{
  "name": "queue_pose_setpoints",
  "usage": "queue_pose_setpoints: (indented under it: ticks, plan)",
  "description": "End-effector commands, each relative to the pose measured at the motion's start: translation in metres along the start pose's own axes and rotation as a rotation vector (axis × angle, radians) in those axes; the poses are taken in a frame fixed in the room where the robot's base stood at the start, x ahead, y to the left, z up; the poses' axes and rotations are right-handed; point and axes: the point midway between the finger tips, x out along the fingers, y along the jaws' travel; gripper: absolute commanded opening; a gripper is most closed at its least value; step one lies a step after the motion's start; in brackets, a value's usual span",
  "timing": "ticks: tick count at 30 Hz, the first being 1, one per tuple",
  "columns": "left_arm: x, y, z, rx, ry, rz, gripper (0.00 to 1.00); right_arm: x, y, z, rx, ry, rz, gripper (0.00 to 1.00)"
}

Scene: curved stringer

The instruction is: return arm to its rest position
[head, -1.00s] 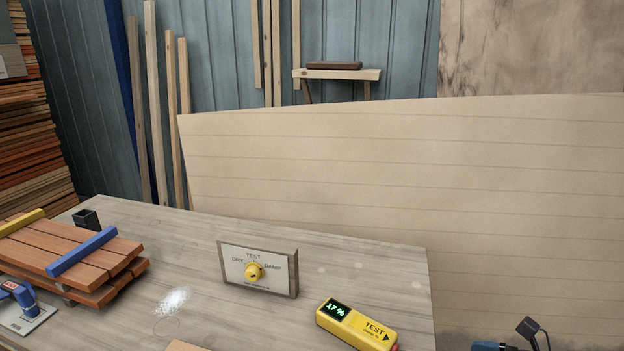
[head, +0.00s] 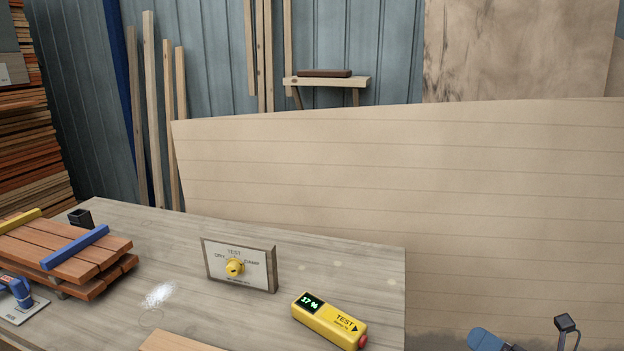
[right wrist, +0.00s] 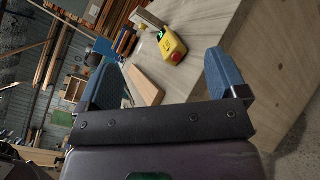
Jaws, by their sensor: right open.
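My right gripper (head: 486,340) shows only in part at the bottom right of the head view, past the bench's right end, with a blue finger in sight. In the right wrist view its two blue fingers stand wide apart with nothing between them (right wrist: 162,68). It is open and empty, clear of the bench. My left gripper is in neither view.
The bench (head: 365,262) carries a yellow meter (head: 330,321) reading 17 %, a test panel (head: 240,265) with a yellow knob, and clamped reddish boards (head: 65,250). A large pale board (head: 400,170) stands behind the bench.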

Motion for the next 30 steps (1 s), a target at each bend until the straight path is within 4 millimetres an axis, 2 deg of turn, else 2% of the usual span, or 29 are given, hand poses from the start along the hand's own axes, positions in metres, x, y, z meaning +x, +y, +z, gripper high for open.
queue_pose_setpoints:
  ticks: [4,8,11,14,18,21,24,27,30]
  plan:
    - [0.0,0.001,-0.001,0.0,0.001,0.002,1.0,-0.007,-0.009,0.002,0.447,-0.2,-0.029,0.91]
    - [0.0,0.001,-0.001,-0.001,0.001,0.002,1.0,-0.021,-0.028,-0.012,0.86,-0.369,-0.076,0.91]
    - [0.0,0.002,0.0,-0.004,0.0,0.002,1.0,-0.036,-0.044,-0.036,1.179,-0.494,-0.125,0.91]
    - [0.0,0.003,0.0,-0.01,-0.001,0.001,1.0,-0.053,-0.059,-0.072,1.491,-0.616,-0.19,0.91]
    - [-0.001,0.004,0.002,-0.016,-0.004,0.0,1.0,-0.08,-0.069,-0.135,1.893,-0.774,-0.295,0.91]
    - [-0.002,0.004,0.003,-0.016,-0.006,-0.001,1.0,-0.097,-0.064,-0.182,2.115,-0.862,-0.364,0.91]
    - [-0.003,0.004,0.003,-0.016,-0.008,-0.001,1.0,-0.111,-0.054,-0.217,2.241,-0.918,-0.393,0.91]
    - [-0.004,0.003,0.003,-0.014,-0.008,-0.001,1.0,-0.124,-0.048,-0.238,2.283,-0.964,-0.417,0.91]
    - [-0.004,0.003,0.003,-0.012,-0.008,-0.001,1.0,-0.135,-0.045,-0.25,2.3,-0.994,-0.436,0.91]
